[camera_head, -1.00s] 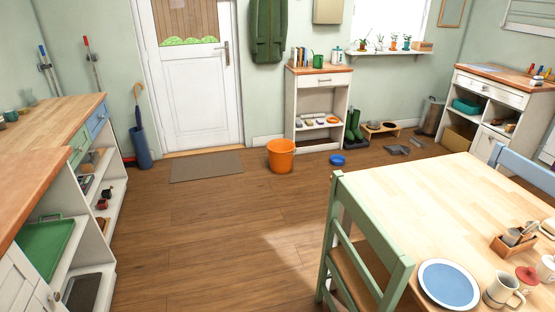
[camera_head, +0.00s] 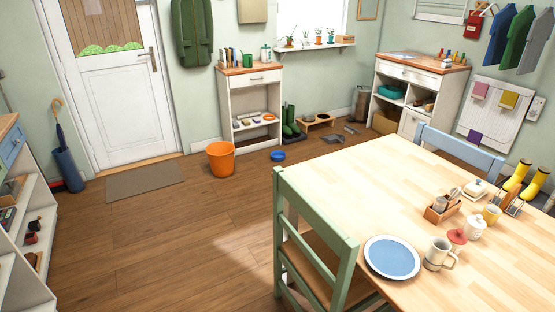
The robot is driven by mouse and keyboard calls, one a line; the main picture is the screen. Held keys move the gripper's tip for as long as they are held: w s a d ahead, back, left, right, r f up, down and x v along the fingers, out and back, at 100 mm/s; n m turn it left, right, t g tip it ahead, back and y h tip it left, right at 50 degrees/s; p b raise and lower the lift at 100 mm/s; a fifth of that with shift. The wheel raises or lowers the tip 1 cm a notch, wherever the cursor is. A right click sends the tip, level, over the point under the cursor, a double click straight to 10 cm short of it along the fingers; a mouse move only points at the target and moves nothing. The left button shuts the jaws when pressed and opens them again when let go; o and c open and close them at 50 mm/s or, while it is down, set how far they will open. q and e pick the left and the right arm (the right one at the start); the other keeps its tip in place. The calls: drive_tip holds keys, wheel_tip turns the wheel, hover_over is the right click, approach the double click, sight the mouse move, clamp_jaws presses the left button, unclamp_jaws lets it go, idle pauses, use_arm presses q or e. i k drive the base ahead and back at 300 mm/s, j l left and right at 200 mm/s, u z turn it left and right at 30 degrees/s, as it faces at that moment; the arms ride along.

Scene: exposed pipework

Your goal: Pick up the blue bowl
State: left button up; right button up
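A small blue bowl (camera_head: 278,156) sits on the wooden floor in the camera_head view. It is to the right of an orange bucket (camera_head: 220,159) and in front of a white shelf unit (camera_head: 228,100). A blue plate with a pale rim (camera_head: 392,258) lies on the table. Neither of my grippers shows in this view.
The wooden table (camera_head: 400,195) fills the right foreground, with a green chair (camera_head: 318,250) at its left side. The floor at the centre left is clear around a mat (camera_head: 145,180).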

sight(278, 155)
drive_tip(key=i+j+u, duration=0.5)
drive_tip(key=i, duration=0.2)
drive_tip(key=i+u, duration=0.25)
drive_tip(key=i+j, duration=0.1)
drive_tip(key=i, duration=0.55)
drive_tip(key=i+j, duration=0.15)
drive_tip(key=i, duration=0.5)
drive_tip(key=i+j, duration=0.1)
drive_tip(key=i, duration=0.55)
drive_tip(key=i+l+z, duration=0.2)
drive_tip(key=i+z, duration=0.65)
drive_tip(key=i, duration=0.15)
drive_tip(key=i+j+z, duration=0.1)
drive_tip(key=i+z, duration=0.35)
drive_tip(key=i+j+z, duration=0.3)
drive_tip(key=i+z, duration=0.4)
drive_tip(key=i, duration=1.1)
